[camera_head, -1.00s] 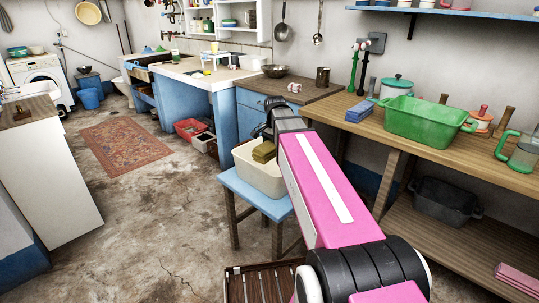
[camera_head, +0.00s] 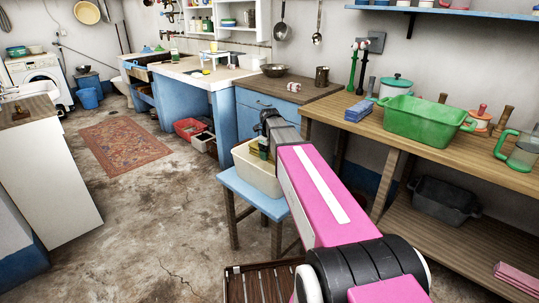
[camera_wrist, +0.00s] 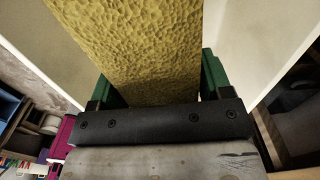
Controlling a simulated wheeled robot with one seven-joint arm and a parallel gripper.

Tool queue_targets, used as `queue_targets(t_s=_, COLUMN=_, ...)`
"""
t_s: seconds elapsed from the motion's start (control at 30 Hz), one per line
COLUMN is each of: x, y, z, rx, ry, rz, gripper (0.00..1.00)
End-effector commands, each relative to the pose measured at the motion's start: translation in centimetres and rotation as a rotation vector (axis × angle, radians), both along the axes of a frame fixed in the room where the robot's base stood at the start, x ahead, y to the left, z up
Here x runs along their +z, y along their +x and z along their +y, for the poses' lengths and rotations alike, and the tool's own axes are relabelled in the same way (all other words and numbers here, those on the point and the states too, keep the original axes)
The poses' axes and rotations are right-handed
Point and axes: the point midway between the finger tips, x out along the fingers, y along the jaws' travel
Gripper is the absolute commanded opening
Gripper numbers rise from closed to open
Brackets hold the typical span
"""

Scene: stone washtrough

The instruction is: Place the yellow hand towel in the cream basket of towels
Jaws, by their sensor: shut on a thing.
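The yellow hand towel (camera_wrist: 130,45) stands between the green fingers of my gripper (camera_wrist: 160,88) and fills the middle of the wrist view. My gripper is shut on it. The cream basket (camera_head: 247,172) sits on a small blue stool in the head view. My gripper (camera_head: 264,148) is over the basket, and the towel's lower part appears down inside it. Pale basket walls (camera_wrist: 245,40) show on both sides of the towel in the wrist view. The basket's floor and any other towels in it are hidden.
The blue stool (camera_head: 240,189) bears the basket. To the right, a wooden bench (camera_head: 400,147) holds a green tub (camera_head: 425,122) and a folded blue cloth (camera_head: 358,111). A blue cabinet (camera_head: 247,119) stands behind. Open floor lies to the left.

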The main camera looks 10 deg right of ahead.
Motion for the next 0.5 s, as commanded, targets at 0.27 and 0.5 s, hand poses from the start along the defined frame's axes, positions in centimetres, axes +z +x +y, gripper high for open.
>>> queue_targets(t_s=0.27, x=-1.8, y=0.3, z=0.0, rx=-0.069, ry=0.0, rz=0.001, gripper=0.44)
queue_targets(t_s=0.5, x=-5.6, y=0.3, z=0.0, rx=-0.067, ry=0.0, rz=0.001, gripper=0.44)
